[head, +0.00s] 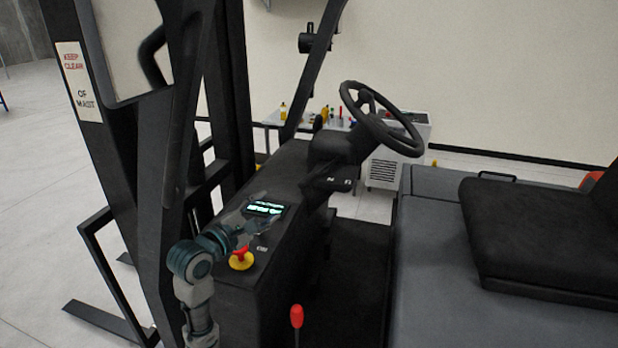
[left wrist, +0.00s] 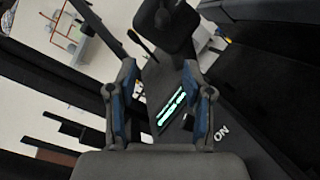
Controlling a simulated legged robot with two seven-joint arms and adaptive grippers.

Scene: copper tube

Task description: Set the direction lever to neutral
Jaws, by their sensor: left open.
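The steering column (head: 325,150) rises from the dark console of the forklift. A small plate (head: 340,181) with pale markings, one like an N, sits on its side. In the left wrist view a thin black stalk (left wrist: 139,41) sticks out beside the column; it looks like the direction lever, but its setting cannot be told. My left gripper (head: 262,207) is over the console near the lit display (head: 265,208), short of the column. In the left wrist view its fingers (left wrist: 163,105) are apart and empty, with the display (left wrist: 171,108) between them. My right gripper is not in view.
A steering wheel (head: 382,118) tops the column. A red-and-yellow button (head: 241,260) sits on the console, and a red-knobbed lever (head: 297,316) stands in front. The mast (head: 175,150) is left; the seat (head: 540,235) is right. Room is open above the console.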

